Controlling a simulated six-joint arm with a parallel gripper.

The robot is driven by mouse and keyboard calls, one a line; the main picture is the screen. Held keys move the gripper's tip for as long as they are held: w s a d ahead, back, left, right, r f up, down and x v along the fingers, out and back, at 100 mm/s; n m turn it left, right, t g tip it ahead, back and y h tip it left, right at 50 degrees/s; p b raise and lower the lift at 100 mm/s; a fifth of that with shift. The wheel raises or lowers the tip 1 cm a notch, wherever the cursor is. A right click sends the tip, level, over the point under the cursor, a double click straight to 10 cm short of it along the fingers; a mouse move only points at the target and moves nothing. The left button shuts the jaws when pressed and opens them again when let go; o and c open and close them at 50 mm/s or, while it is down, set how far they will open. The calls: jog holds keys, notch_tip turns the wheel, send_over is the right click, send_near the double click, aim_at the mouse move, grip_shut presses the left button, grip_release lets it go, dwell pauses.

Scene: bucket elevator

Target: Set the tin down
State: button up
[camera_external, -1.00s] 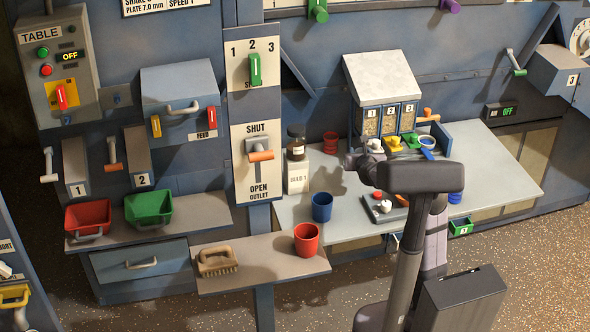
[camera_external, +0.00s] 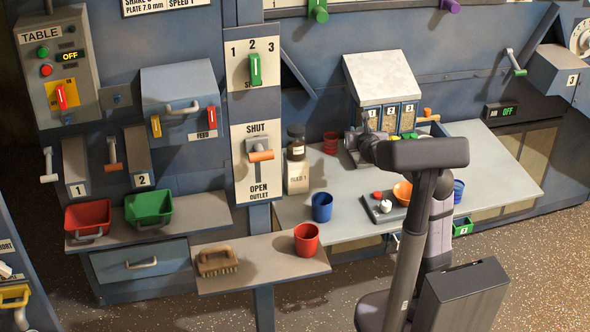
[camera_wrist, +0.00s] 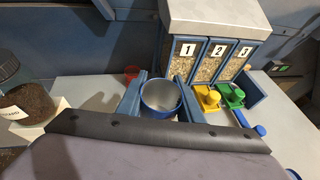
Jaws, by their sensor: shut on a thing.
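A round tin (camera_wrist: 160,97) with a blue rim and a pale metallic inside sits between the two blue fingers of my gripper (camera_wrist: 158,100) in the wrist view. The gripper is shut on it. The tin is upright and its inside looks empty. It is in front of bin 1 (camera_wrist: 181,68). I cannot tell whether its base touches the bench. In the external view my wrist and gripper (camera_external: 362,146) are at the front left of the bins, and the tin cannot be made out there.
A red cup (camera_external: 330,142) and a dark jar (camera_external: 296,145) stand left. A blue cup (camera_external: 321,206), an orange bowl (camera_external: 402,191) and a dark tray (camera_external: 372,208) are on the bench (camera_external: 490,185).

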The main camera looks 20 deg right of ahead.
jog(key=shift+n+y, duration=0.7)
jog(key=w+a+f, duration=0.1)
jog(key=w+f, duration=0.1)
jog(key=f, duration=0.2)
jog(key=w+a+f, duration=0.1)
jog(key=f, duration=0.2)
jog(key=w+a+f, duration=0.1)
jog(key=w+f, duration=0.1)
jog(key=f, duration=0.2)
jog(key=shift+w+f+p, duration=0.3)
jog(key=shift+w+f, duration=0.05)
jog(key=shift+n+y, duration=0.5)
jog(key=shift+y, duration=0.2)
jog(key=w+a, duration=0.1)
jog(key=w, duration=0.1)
jog(key=w+a, duration=0.1)
jog(key=shift+w+a+r, duration=0.1)
jog(key=shift+w+a, duration=0.1)
jog(key=shift+w, duration=0.2)
notch_tip(320, 180, up, 5)
jog(key=y, duration=0.1)
send_over(322, 165)
jog(key=shift+f+n, duration=0.3)
jog(key=shift+f, duration=0.15)
jog(key=shift+h, duration=0.3)
jog(key=shift+f+b, duration=1.25)
jog(key=shift+f, duration=3.75)
jog(key=shift+f, duration=0.15)
